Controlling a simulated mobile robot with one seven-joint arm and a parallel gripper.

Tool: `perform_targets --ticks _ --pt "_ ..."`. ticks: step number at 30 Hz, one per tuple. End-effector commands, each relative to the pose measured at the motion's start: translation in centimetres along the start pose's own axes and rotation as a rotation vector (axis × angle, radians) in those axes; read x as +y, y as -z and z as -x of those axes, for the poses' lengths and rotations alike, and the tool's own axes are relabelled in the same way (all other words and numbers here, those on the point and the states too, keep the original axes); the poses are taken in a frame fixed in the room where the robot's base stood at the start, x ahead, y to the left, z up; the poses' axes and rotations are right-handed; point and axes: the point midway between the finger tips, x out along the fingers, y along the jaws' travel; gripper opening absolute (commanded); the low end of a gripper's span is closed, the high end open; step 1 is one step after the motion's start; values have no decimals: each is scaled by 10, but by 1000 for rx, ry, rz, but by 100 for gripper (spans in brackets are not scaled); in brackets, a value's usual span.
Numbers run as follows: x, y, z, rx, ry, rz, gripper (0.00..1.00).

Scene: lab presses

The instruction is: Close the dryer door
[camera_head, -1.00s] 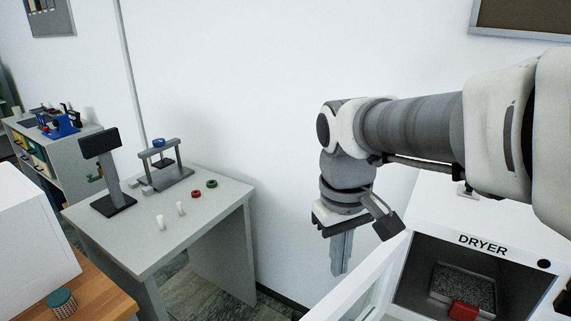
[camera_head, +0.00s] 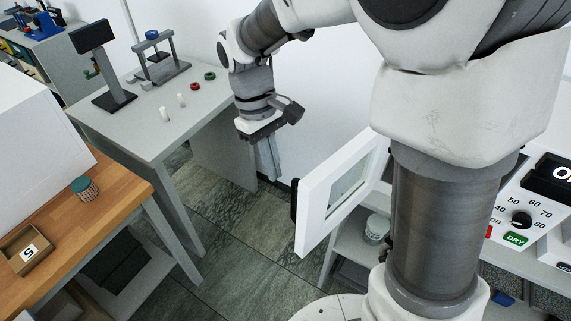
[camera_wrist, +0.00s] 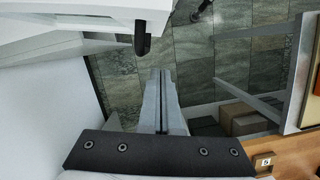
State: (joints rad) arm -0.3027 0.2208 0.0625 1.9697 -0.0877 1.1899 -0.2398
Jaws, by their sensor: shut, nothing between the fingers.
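The dryer door (camera_head: 343,189) is a white frame with a window and a dark handle (camera_head: 294,200) on its free edge. It stands swung open, out from the dryer, in the head view. My gripper (camera_head: 271,165) is shut and empty, pointing down, to the left of the door and apart from it. In the wrist view, my gripper (camera_wrist: 160,75) points ahead, and the door (camera_wrist: 75,18) crosses the upper left with its black handle (camera_wrist: 142,40) close beyond the fingertips. The dryer's front panel with a dial (camera_head: 521,220) shows at right; my arm hides much of the dryer.
A grey table (camera_head: 160,135) with a small press (camera_head: 160,62) stands at the left behind my gripper. A wooden-topped bench (camera_head: 110,205) is at the near left. Shelving with a jar (camera_head: 376,228) is below the door. The floor (camera_head: 225,265) between is clear.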

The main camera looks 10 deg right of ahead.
Motion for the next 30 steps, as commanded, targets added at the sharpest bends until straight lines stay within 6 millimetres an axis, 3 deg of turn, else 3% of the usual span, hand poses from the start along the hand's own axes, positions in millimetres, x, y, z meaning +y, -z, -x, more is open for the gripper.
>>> perform_targets --ticks 5,9,15,30 --pt "0 -1 -40 -4 1 0 0" --pt "0 -22 -40 1 0 -2 0" --pt "0 -36 -45 1 0 0 0" --pt "0 -39 -46 1 -1 1 0"
